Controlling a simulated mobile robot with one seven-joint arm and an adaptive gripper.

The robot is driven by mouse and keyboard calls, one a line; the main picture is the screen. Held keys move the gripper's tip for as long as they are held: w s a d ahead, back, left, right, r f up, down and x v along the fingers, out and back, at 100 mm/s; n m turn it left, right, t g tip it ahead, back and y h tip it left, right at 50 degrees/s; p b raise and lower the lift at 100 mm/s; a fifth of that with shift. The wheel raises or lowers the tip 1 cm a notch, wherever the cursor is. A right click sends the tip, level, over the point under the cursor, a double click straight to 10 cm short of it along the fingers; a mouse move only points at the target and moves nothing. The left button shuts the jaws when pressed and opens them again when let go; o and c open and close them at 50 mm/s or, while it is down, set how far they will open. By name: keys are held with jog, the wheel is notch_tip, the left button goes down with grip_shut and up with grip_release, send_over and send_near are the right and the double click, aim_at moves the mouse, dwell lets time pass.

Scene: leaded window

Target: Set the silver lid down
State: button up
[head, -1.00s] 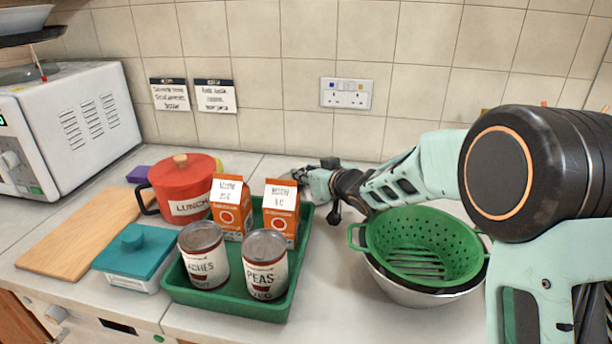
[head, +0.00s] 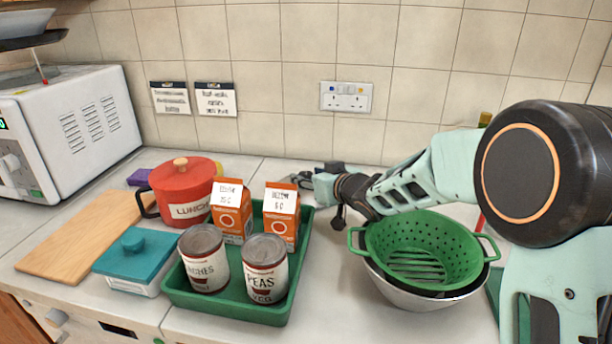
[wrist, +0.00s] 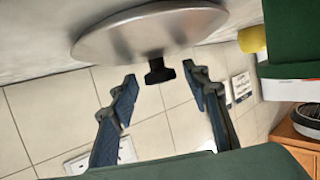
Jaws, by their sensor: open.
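The silver lid (wrist: 150,30) with a black knob (wrist: 159,72) shows at the top of the wrist view, against the pale worktop. I cannot make it out in the head view, where the cartons and my arm block that area. My gripper (wrist: 160,90) is open, its two blue fingers on either side of the knob's line with clear gaps. The knob is near the fingertips and not gripped. In the head view my gripper (head: 312,180) is low over the worktop, behind and right of the orange cartons.
The green tray (head: 222,309) holds two cans and two orange cartons (head: 282,214) close to my gripper. A red pot (head: 182,182) stands left. A green colander (head: 425,250) sits in a metal bowl beneath my arm. The tiled wall with a socket (head: 346,96) is behind.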

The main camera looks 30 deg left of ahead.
jog(key=v, duration=0.6)
jog(key=shift+a, duration=0.1)
